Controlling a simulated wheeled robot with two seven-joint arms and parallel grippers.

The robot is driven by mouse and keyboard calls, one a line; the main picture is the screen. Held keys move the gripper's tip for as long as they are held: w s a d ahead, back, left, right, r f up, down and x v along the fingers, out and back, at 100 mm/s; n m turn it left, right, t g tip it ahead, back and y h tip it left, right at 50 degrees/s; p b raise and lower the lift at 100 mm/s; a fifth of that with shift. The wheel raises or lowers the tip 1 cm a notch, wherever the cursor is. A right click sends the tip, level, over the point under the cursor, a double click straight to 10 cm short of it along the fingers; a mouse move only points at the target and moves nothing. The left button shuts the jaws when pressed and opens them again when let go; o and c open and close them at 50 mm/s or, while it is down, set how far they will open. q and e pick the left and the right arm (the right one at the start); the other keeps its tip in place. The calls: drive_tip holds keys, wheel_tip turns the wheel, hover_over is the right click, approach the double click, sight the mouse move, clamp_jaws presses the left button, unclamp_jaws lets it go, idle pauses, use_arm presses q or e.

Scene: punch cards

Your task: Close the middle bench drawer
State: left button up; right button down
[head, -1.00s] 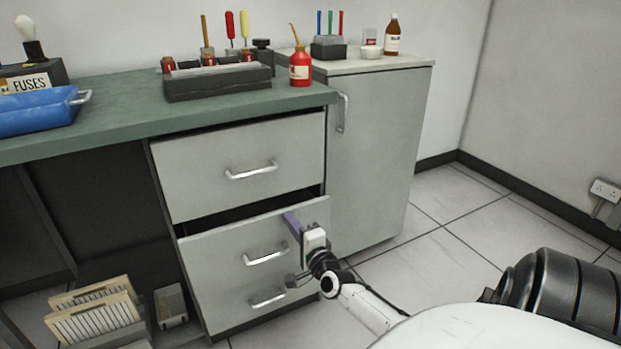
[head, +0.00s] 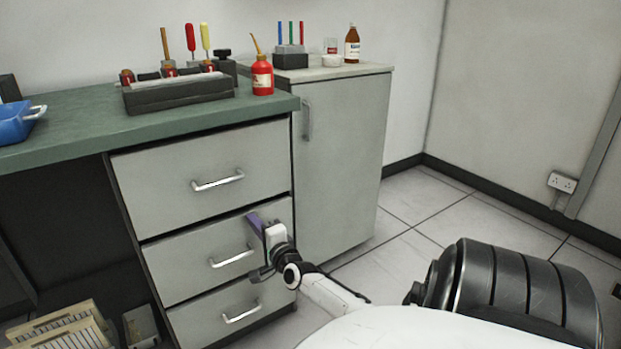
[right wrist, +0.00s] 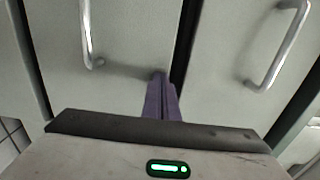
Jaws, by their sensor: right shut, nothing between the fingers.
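The middle bench drawer (head: 180,272) has a grey front with a silver handle (head: 232,257). Its front now looks nearly flush with the drawers above and below, with only a thin dark line along its top edge. My right gripper (head: 254,221) is shut and empty, with its purple fingertips at the upper right of this front. In the right wrist view the shut fingers (right wrist: 161,92) meet the middle drawer front (right wrist: 130,45) beside the dark gap to the top drawer. Whether they press on it is hard to tell. My left gripper is out of view.
The top drawer (head: 160,180) and bottom drawer (head: 195,325) look shut. A grey cabinet (head: 345,160) stands to the right. The green bench top (head: 80,135) holds a tool rack (head: 180,95) and a red oil can (head: 262,78). Card trays (head: 60,330) sit low at left.

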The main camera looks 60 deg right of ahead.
use_arm(q)
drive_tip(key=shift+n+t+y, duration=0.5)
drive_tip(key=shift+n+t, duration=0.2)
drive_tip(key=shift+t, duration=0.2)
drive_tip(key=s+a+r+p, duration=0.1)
drive_tip(key=p, duration=0.1)
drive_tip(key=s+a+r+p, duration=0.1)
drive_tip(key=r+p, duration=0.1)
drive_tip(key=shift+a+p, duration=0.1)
drive_tip(key=shift+p, duration=0.25)
use_arm(e)
drive_tip(key=v, duration=1.4)
